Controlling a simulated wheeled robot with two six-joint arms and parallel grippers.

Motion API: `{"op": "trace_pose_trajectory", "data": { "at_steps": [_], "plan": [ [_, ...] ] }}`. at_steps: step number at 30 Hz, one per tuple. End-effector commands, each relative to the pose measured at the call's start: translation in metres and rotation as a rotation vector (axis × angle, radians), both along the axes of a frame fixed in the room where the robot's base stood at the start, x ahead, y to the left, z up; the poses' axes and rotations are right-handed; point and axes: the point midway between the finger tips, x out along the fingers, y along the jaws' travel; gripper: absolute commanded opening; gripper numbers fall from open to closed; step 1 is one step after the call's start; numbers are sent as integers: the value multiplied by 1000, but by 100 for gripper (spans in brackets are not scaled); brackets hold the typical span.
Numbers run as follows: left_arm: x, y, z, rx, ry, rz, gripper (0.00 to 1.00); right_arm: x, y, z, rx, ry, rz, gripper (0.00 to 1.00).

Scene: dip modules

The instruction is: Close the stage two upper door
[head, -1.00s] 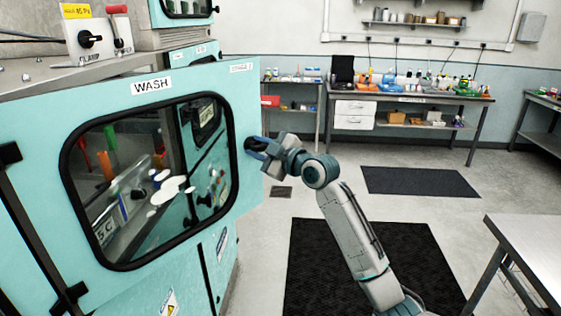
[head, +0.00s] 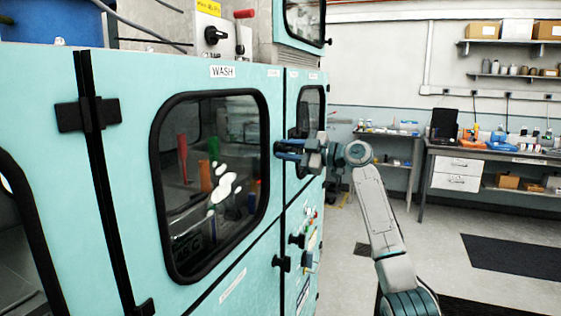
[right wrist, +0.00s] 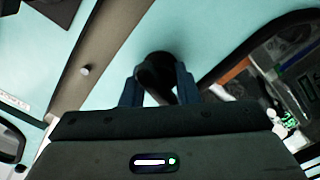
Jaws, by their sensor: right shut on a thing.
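The teal upper door (head: 218,84) labelled WASH, with a black-framed window, looks flush or nearly flush with the cabinet front in the head view. My right gripper (head: 280,149) is shut on the black door knob (right wrist: 158,68) at the door's right edge. In the right wrist view the blue fingers stand on either side of the knob, close to the teal panel. A thin dark seam runs beside the door edge. My left gripper is not in view.
A lower knob (head: 282,263) and a control panel (head: 306,235) sit below on the cabinet. A black hinge (head: 88,114) is at the left. A workbench (head: 500,155) stands at the back right, with open floor before it.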

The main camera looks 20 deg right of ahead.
Motion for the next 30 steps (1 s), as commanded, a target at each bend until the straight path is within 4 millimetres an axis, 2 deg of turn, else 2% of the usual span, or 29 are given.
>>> {"op": "trace_pose_trajectory", "data": {
  "at_steps": [6,18,19,21,22,30],
  "plan": [
    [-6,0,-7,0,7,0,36,-1,-7,-2,-1,2,13,0],
    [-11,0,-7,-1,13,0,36,-1,-6,1,1,-2,18,0],
    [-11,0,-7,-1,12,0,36,-1,-6,1,2,-2,18,34],
    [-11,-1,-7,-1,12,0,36,-1,-6,1,2,-1,19,48],
    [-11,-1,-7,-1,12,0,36,-1,-6,1,2,-1,19,50],
    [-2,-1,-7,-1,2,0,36,-1,-6,-1,1,2,21,50]
  ]
}}
